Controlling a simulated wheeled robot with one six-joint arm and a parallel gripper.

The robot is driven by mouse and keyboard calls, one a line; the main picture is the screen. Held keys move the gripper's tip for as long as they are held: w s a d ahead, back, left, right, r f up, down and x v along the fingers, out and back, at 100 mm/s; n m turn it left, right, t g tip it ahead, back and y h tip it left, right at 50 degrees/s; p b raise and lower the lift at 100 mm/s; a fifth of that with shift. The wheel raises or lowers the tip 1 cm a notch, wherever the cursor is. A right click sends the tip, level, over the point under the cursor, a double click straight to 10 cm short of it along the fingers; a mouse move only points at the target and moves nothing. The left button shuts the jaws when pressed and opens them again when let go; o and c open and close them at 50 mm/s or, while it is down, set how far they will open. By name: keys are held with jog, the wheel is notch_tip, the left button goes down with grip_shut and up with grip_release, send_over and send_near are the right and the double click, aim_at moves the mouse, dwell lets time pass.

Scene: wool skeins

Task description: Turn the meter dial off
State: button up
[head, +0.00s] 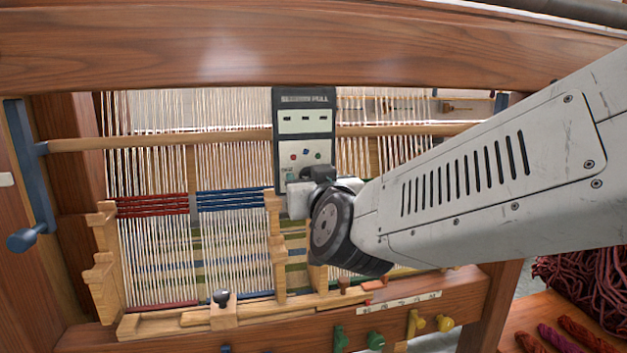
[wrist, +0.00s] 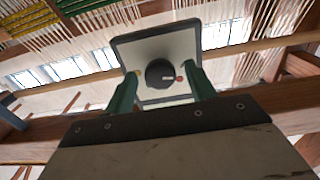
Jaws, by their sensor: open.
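The meter is a dark-framed panel (head: 304,120) with pale display strips and small coloured buttons, standing upright in front of the loom's threads. It also fills the top middle of the wrist view (wrist: 160,45). Its round black dial (wrist: 160,73) shows there with a small pale mark, and a red dot lies beside it. My gripper (wrist: 160,76) is open, with one green finger on each side of the dial and gaps between; I cannot tell how deep the fingertips reach. In the head view my gripper (head: 306,190) covers the meter's lower part and hides the dial.
A wooden loom frame surrounds the meter, with a thick beam (head: 300,45) above and a thin rod (head: 150,141) crossing behind. Wooden posts (head: 105,255) stand at left. Dark red wool (head: 590,285) lies at the lower right. Several coloured knobs line the front beam.

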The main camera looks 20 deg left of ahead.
jog(key=v, duration=0.7)
jog(key=shift+d, duration=0.15)
jog(key=shift+s, duration=0.1)
jog(key=s+a+f+n+g, duration=0.2)
jog(key=s+f+g, duration=0.35)
jog(key=f, duration=0.25)
jog(key=s+d+f+g+h, duration=0.2)
jog(key=d+f+g, duration=0.25)
jog(key=d, duration=0.25)
jog(key=s+d+m+g+h, duration=0.1)
jog(key=s+d, duration=0.3)
jog(key=d, duration=0.8)
jog(key=s+d+f+m+g+h, duration=0.1)
jog(key=s+d+m+h, duration=0.2)
jog(key=d, duration=0.8)
jog(key=s+d+m+g+h, duration=0.2)
jog(key=s+d+m+h, duration=0.1)
jog(key=d, duration=0.9)
jog(key=shift+s+d+f+m, duration=0.3)
jog(key=shift+s+m, duration=0.4)
jog(key=shift+s, duration=0.35)
